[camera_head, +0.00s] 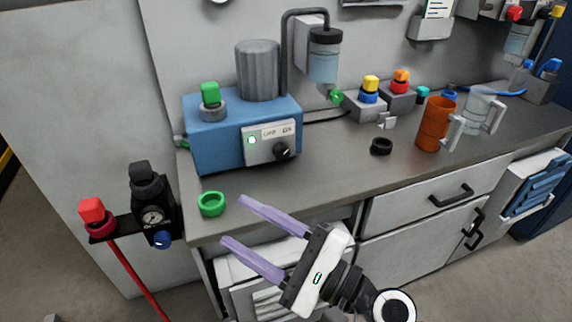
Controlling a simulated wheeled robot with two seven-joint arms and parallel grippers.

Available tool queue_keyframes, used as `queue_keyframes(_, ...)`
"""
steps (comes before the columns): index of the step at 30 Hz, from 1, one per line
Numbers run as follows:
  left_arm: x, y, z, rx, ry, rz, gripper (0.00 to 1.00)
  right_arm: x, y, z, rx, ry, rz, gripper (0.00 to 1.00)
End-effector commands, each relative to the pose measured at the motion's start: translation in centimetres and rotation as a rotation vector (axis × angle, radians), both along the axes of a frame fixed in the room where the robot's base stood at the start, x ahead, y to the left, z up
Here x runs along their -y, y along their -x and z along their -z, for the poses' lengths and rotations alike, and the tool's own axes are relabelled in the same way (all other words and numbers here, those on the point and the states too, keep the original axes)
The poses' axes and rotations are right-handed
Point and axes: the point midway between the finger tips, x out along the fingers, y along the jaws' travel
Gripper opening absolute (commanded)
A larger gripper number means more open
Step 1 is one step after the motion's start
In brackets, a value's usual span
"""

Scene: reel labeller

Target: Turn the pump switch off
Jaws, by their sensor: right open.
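The blue pump box (215,148) stands on the left part of the grey bench, with a grey cylinder motor (259,70) on top. Its front carries a pale panel (262,154) with a lit green lamp (252,140) and a black knob switch (281,150). The labels on the panel are too small to read. My right gripper (231,220) is open and empty, with two lilac fingers pointing left at the bench's front edge. It is in front of and below the switch, apart from it. My left gripper is not in view.
A green ring (211,204) lies near the bench's front left corner. A black ring (381,146), an orange mug (435,124) and a clear mug (481,114) stand to the right. A gauge assembly (152,216) with a red knob is at the left.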

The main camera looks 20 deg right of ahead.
Motion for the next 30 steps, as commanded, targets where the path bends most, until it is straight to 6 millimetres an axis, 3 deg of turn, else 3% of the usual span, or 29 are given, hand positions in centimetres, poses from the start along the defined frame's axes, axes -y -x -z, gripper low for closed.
queue_keyframes(2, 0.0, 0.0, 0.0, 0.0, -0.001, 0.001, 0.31, 2.7, -2.9, -1.9, -0.145, -0.374, 0.069, 0.49)
queue_keyframes(5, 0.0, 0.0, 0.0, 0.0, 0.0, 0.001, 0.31, 6.6, -6.1, -2.1, -0.336, -0.82, 0.147, 0.49)
queue_keyframes(9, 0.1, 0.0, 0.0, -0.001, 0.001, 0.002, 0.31, 10.9, -9.3, 0.6, -0.563, -1.305, 0.247, 0.49)
queue_keyframes(12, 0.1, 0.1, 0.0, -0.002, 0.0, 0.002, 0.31, 12.6, -10.4, 2.9, -0.672, -1.53, 0.305, 0.49)
queue_keyframes(15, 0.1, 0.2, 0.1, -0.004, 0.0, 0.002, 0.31, 13.4, -10.9, 4.4, -0.732, -1.655, 0.341, 0.49)
queue_keyframes(20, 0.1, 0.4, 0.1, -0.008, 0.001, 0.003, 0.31, 13.7, -12.2, 4.9, -0.756, -1.708, 0.356, 0.49)
queue_keyframes(30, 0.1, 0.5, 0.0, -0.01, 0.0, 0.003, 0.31, 13.4, -18.3, 4.9, -0.754, -1.704, 0.354, 0.49)
